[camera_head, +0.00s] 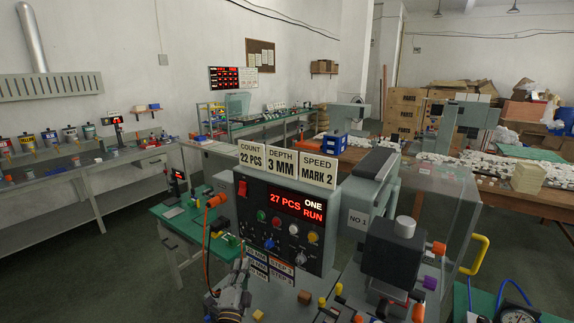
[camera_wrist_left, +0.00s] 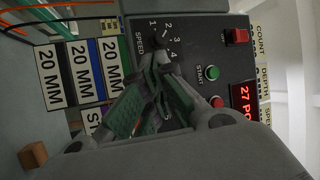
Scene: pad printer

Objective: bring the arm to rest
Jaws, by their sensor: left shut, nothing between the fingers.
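My left gripper (camera_head: 241,263) is low in the head view, in front of the lower left of the pad printer's control panel (camera_head: 262,239). In the left wrist view its two fingers (camera_wrist_left: 157,78) come together at the tips, shut with nothing between them. The tips appear just below the speed knob (camera_wrist_left: 161,41) in that picture; whether they touch the panel I cannot tell. The green START button (camera_wrist_left: 211,73) and a red button (camera_wrist_left: 217,101) are right of the fingers. The display (camera_head: 301,205) reads 27 PCS, ONE, RUN. My right gripper is not in view.
Signs (camera_head: 286,166) for count, depth and speed stand on top of the printer. A clear guard (camera_head: 437,215) and a dark block (camera_head: 394,250) are to the right. A green-topped table (camera_head: 172,222) is at the left. Open floor (camera_head: 120,250) lies further left.

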